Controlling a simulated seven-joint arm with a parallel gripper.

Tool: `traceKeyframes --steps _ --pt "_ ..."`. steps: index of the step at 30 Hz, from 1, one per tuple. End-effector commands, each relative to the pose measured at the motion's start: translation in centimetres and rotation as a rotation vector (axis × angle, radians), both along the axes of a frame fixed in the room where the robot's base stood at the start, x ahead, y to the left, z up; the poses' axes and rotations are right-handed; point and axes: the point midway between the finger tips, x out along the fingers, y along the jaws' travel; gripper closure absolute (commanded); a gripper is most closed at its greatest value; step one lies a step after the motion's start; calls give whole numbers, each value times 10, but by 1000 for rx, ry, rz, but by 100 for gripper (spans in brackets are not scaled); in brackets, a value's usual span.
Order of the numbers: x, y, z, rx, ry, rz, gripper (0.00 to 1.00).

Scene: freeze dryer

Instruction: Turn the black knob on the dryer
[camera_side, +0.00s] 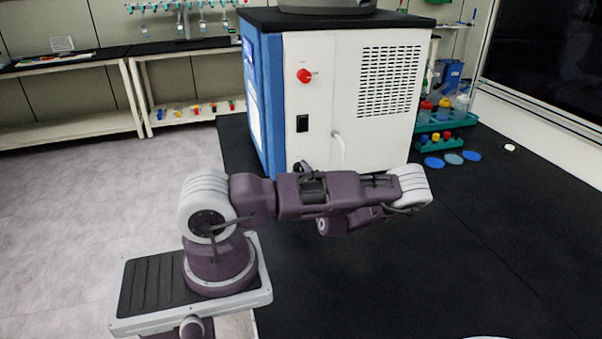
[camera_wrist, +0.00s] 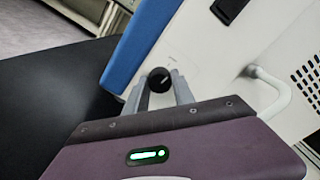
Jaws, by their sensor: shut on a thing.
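The black knob (camera_wrist: 159,80) is round with a light pointer line and shows in the wrist view, between the two grey fingertips of my gripper (camera_wrist: 158,90). The fingers are shut on it, one on each side. The knob sits low on the dryer's white side panel. In the side view the dryer (camera_side: 345,95) is a white box with a blue front edge, standing on the black bench.
A red knob (camera_side: 304,75) and a black switch (camera_side: 302,123) are higher on the panel. A white curved pipe (camera_wrist: 277,92) stands out right of my gripper. Bottles in a green rack (camera_side: 447,122) and blue discs lie to the right.

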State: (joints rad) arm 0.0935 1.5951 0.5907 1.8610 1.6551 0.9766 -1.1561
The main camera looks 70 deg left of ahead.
Motion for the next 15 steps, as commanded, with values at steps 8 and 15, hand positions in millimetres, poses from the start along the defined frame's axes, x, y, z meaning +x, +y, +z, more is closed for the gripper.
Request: traceKeyframes --steps 8,15 --pt "0 0 0 0 -113 0 100" --pt "0 0 0 0 -150 0 100"
